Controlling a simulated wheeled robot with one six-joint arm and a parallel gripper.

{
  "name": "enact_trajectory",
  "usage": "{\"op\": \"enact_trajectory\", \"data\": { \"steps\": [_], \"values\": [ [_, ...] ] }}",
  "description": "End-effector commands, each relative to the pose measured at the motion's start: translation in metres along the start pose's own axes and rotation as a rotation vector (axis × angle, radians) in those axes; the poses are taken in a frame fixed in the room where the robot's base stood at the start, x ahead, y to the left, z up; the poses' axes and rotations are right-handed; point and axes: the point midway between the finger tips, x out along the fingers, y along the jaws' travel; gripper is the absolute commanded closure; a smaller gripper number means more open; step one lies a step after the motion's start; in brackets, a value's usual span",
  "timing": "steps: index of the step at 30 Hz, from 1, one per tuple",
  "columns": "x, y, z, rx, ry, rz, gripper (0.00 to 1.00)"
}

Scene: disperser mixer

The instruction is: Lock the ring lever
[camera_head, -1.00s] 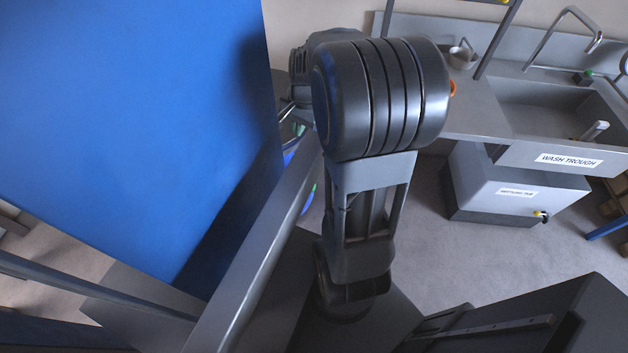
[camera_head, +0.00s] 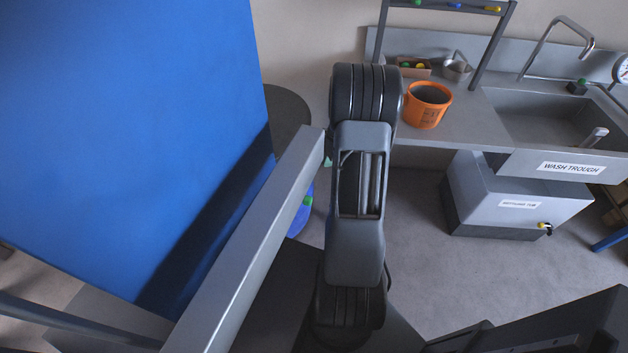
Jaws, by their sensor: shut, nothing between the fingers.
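The ring lever cannot be made out in this view. A large blue panel (camera_head: 120,130), perhaps part of the mixer, fills the left side. A grey beam (camera_head: 255,235) runs diagonally along its right edge. A blue rounded object (camera_head: 298,222) with a green spot shows partly between the beam and my arm. My arm stands upright in the middle and reaches away from the camera. My gripper is not visible.
An orange bucket (camera_head: 428,106) stands on the grey counter (camera_head: 475,122). A dark rounded surface (camera_head: 286,108) shows behind the beam. Grey floor lies open right of my arm.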

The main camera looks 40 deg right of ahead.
Motion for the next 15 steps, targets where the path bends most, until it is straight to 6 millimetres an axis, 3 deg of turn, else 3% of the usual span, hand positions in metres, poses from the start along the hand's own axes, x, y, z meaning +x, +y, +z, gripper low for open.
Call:
{"op": "enact_trajectory", "data": {
  "steps": [5,15],
  "values": [
    [0.020,0.001,0.001,-0.001,-0.002,0.004,1.00],
    [0.085,0.001,0.001,-0.002,-0.002,0.005,1.00]
  ]
}}
